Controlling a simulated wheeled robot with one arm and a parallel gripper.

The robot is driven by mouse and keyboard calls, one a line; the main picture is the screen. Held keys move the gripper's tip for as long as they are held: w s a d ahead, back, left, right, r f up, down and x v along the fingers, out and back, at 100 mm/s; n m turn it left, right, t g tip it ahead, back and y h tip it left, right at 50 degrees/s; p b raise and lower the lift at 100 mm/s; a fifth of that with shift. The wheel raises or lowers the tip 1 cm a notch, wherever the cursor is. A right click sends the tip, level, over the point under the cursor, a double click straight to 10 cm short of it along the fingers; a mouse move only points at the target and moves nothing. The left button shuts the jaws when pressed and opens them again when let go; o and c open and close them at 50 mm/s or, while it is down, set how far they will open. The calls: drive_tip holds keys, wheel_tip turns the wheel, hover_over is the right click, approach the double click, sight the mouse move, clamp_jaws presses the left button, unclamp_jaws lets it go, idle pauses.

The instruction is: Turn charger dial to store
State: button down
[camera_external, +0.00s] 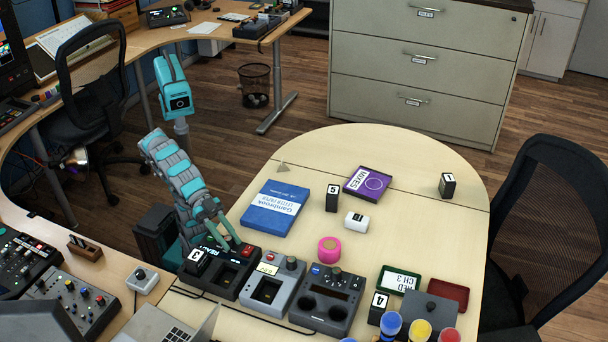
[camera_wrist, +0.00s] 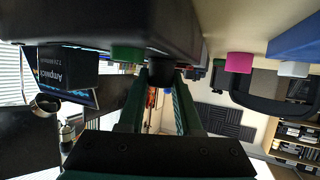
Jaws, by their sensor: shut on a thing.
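The black charger (camera_external: 229,277) stands on the near left of the pale table, with a red label or button on its top. My gripper (camera_external: 239,243) reaches down to the back right part of this charger. In the wrist view, the charger's dark body (camera_wrist: 100,22) fills the top of the picture, and a dark round dial (camera_wrist: 163,74) sticks out of it. My gripper's green fingers (camera_wrist: 163,98) are shut on this dial from both sides. The dial's pointer and any markings are hidden, so its setting cannot be read.
A grey charger (camera_external: 272,294) and a dark charger with round wells (camera_external: 326,309) stand close to the right. A pink roll (camera_external: 329,250), a blue box (camera_external: 275,208) and a white cylinder (camera_external: 355,222) lie behind. The table's far right part is mostly clear.

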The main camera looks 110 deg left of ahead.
drive_tip(key=c, duration=0.6)
unclamp_jaws()
drive_tip(key=v, duration=0.8)
drive_tip(key=shift+p, duration=0.45)
